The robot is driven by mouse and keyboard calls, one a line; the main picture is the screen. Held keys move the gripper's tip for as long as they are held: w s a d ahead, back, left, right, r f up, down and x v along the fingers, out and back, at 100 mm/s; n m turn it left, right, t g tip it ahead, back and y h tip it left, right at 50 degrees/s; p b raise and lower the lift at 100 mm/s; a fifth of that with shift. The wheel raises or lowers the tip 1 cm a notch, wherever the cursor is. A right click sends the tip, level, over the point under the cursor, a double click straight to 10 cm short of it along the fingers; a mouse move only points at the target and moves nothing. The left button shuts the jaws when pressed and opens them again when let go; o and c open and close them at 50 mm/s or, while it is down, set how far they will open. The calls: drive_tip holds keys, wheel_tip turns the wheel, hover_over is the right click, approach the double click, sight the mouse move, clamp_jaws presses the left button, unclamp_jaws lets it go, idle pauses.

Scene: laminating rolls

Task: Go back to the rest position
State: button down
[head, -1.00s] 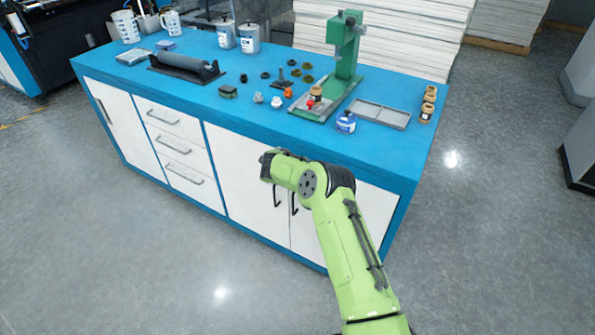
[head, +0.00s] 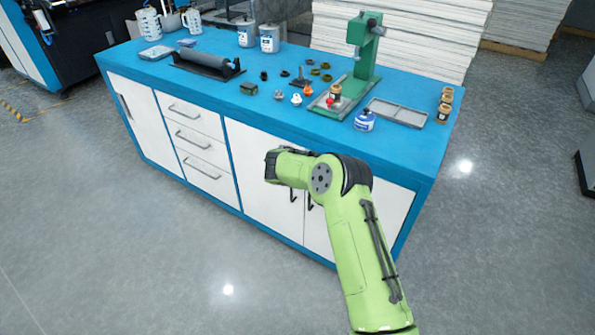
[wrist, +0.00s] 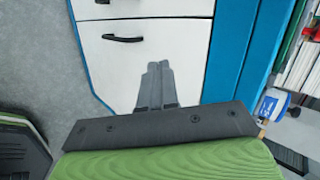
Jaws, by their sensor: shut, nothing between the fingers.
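My gripper shows in the wrist view (wrist: 157,85), its two dark fingers pressed together with nothing between them. Behind the fingers is the white cabinet front of the blue workbench. In the head view my green arm is folded in front of the workbench (head: 290,118), its forward end before the white doors and below the bench top's front edge. The gripper fingers cannot be made out in the head view.
On the bench are a green press (head: 350,75), a grey tray (head: 398,112), a blue-labelled jar (head: 365,120), several brown jars (head: 444,108), a dark roller (head: 207,65) and several small parts. White stacked sheets (head: 430,35) stand behind. The floor (head: 130,270) in front is clear.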

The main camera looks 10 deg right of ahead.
drive_tip(key=s+a+r+n+y+p, duration=0.15)
drive_tip(key=s+r+n, duration=0.3)
drive_tip(key=r, duration=0.45)
drive_tip(key=s+a+r+n+p, duration=0.1)
drive_tip(key=s+r+n+p, duration=0.15)
drive_tip(key=s+r, duration=0.45)
drive_tip(key=s+a+r+n+p, duration=0.2)
drive_tip(key=s+r+n, duration=0.15)
drive_tip(key=r, duration=0.85)
drive_tip(key=s+d+r+n+g+y+p, duration=0.1)
drive_tip(key=s+r+n, duration=0.3)
drive_tip(key=s, duration=0.4)
drive_tip(key=s+r+n+p, duration=0.2)
drive_tip(key=s+r+n, duration=0.15)
drive_tip(key=s, duration=0.35)
drive_tip(key=s+n+y+p, duration=0.1)
drive_tip(key=s+n, duration=0.2)
drive_tip(key=s, duration=0.5)
drive_tip(key=s+a+n+g+y+p, duration=0.1)
drive_tip(key=s+n, duration=0.2)
drive_tip(key=s, duration=0.4)
drive_tip(key=shift+s+a+f, duration=0.25)
drive_tip(key=shift+s, duration=0.1)
